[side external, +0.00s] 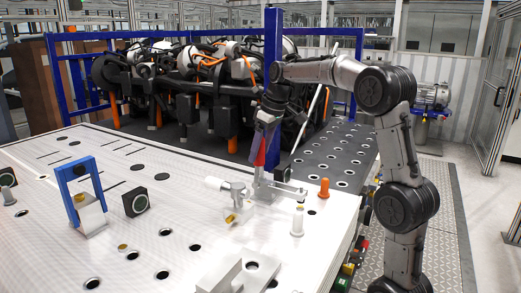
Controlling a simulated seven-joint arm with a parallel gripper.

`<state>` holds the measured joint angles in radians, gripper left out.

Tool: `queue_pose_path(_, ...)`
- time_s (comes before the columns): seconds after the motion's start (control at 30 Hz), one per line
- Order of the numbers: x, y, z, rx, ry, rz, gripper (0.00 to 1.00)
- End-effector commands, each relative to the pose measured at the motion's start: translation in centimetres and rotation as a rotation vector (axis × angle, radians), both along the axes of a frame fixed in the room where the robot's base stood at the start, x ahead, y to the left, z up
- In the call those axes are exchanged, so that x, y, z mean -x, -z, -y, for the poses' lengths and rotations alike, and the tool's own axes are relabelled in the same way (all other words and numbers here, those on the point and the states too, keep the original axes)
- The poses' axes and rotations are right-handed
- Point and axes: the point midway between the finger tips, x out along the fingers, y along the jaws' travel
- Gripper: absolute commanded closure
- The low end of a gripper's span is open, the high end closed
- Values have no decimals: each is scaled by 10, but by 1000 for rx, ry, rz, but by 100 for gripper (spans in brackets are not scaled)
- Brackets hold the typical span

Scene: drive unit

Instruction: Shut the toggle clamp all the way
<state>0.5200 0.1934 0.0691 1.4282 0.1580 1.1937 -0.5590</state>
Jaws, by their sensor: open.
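The toggle clamp (259,185) stands near the right part of the white table. Its red handle (260,156) points up, nearly upright. A metal arm of the clamp reaches to the right, low over the table. My gripper (266,130) comes down from above, with its fingers at the upper part of the red handle. The gripper is open. The fingers overlap the handle in this view, and I cannot tell whether they touch it.
A blue post (272,60) rises close behind my gripper. An orange-topped peg (324,187), a grey pin (297,222) and a white cylindrical fitting (217,184) stand around the clamp. A blue bracket (82,163) is at the left.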

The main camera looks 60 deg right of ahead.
Motion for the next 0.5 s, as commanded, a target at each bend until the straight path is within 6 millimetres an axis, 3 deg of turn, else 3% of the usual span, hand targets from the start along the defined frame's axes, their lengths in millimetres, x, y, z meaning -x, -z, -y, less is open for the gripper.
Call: queue_pose_path(0.5,-1,-42,0,0,0,1,28)
